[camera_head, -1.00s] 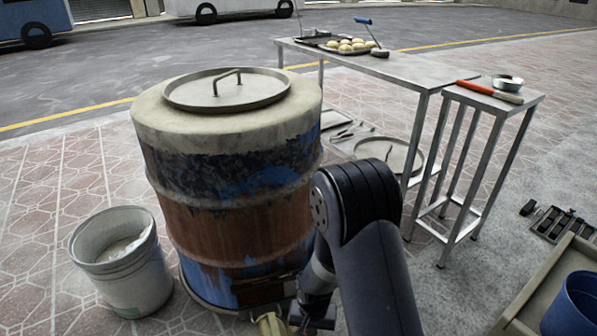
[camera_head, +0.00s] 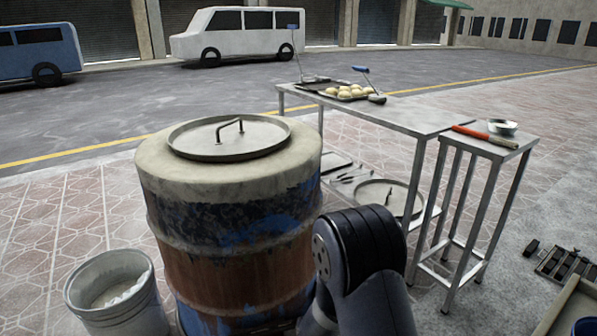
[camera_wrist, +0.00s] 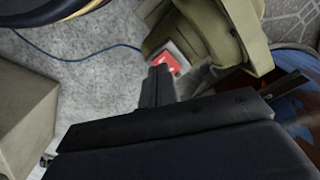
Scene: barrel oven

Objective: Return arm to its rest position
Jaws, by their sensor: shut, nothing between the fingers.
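My gripper (camera_wrist: 160,82) shows in the wrist view with its dark fingers together and nothing between them. It points toward the grey ground beside a beige-green housing (camera_wrist: 202,32) with a red and white label. My dark arm covers the lower middle of the head view, where the gripper itself is out of sight. The barrel oven (camera_head: 228,215), with peeling blue and rust-brown paint, stands upright left of my arm. Its round metal lid (camera_head: 230,141) with a handle sits on top.
A white bucket (camera_head: 119,312) stands left of the barrel. A metal table (camera_head: 415,117) behind holds a tray of dough balls (camera_head: 350,92). A small stand (camera_head: 489,142) carries a bowl and a red-handled tool.

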